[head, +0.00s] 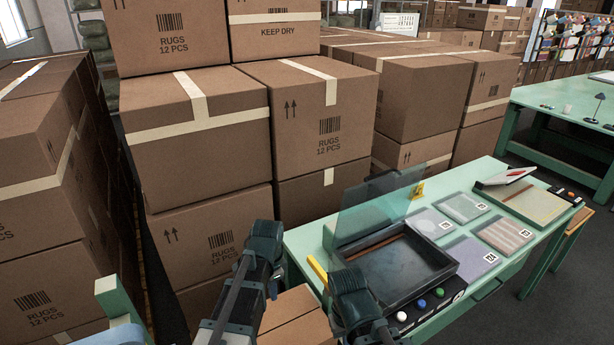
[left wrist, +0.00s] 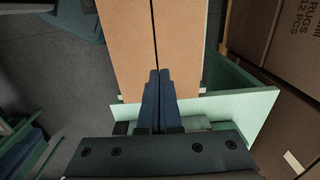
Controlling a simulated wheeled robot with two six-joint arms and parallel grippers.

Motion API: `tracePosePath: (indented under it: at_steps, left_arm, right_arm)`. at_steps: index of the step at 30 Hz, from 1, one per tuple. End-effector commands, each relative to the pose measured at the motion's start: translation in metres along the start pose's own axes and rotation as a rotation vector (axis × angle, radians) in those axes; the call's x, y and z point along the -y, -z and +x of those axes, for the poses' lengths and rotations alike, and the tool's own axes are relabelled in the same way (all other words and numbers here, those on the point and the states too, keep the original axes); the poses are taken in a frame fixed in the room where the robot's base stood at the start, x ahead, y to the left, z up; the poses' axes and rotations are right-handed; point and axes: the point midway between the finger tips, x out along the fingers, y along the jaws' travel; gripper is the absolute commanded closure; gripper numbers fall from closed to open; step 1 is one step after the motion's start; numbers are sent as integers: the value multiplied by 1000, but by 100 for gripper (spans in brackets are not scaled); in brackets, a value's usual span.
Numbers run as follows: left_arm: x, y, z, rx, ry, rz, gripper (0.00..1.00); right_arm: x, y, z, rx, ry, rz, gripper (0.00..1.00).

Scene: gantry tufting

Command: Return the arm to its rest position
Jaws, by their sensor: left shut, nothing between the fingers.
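My left gripper (left wrist: 157,76) shows in the left wrist view with its two dark blue fingers shut together and nothing between them. Behind the fingertips in that view lies a brown carton (left wrist: 124,42) with a dark seam down its middle. A pale green panel (left wrist: 245,112) crosses behind the fingers. In the head view both my arms reach in from the bottom edge, and the left gripper (head: 274,284) is small and dark beside its arm, near a low carton (head: 297,315). My right gripper cannot be made out; only dark links of that arm show.
Stacked rug cartons (head: 325,120) stand close behind and to the left. A green workbench (head: 312,240) on the right holds a dark tray (head: 400,268) with a clear raised lid (head: 382,205), buttons and several sample swatches. Grey floor (left wrist: 60,75) is open at left in the left wrist view.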

Motion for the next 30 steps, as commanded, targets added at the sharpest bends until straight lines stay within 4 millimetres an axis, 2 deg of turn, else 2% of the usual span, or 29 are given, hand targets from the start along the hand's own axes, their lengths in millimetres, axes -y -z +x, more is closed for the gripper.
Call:
tracePosePath:
  at_steps: [4, 9, 12, 15, 21, 30]
  left_arm:
    - [-36, 2, 33, 17, -1, -95, 100]
    - [-100, 2, 80, 53, 9, -314, 100]
    - [-131, -1, 100, 72, 20, -436, 100]
    - [-153, -4, 114, 83, 32, -531, 100]
    - [-171, -8, 123, 95, 46, -628, 100]
    - [-170, -7, 121, 95, 47, -636, 100]
  right_arm:
    - [3, 2, 34, 0, -1, -2, 100]
    - [8, 5, 82, -1, -2, -6, 100]
    - [9, 6, 104, -1, -2, -9, 100]
    - [11, 7, 119, -1, -3, -11, 100]
    - [12, 8, 128, -1, -3, -13, 100]
    - [12, 8, 126, -1, -3, -13, 100]
